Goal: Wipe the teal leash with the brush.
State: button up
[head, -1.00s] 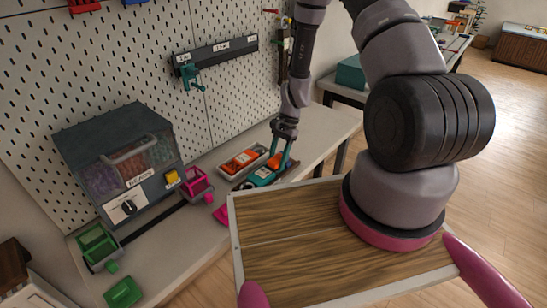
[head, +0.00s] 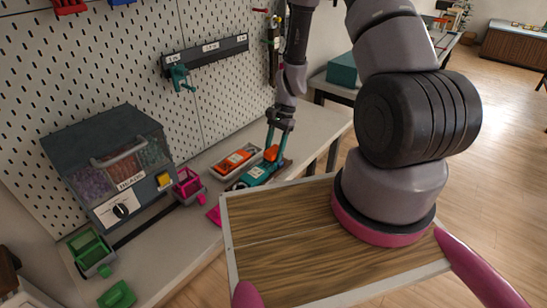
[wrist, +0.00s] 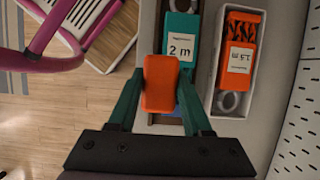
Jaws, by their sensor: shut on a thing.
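My gripper (head: 273,143) has teal fingers and is shut on an orange block, which I take to be the brush (wrist: 161,83). In the head view the brush (head: 271,153) shows as a small orange patch at the fingertips; no bristles are visible. The teal leash (wrist: 181,45), labelled 2 m, lies in a narrow tray just beyond the brush in the wrist view. In the head view the leash (head: 262,172) lies just below the fingertips. The brush hides part of the tray. I cannot tell whether brush and leash touch.
An orange leash (wrist: 241,50) labelled 1.5 m lies in a pale tray beside the teal one. A beads dispenser (head: 115,168) and pink and green bins stand left along the bench. The pegboard (head: 90,60) rises behind. A wood-topped board (head: 280,230) is in front.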

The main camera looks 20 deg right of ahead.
jog(key=shift+r, duration=0.8)
jog(key=shift+r, duration=0.1)
jog(key=shift+r, duration=1.4)
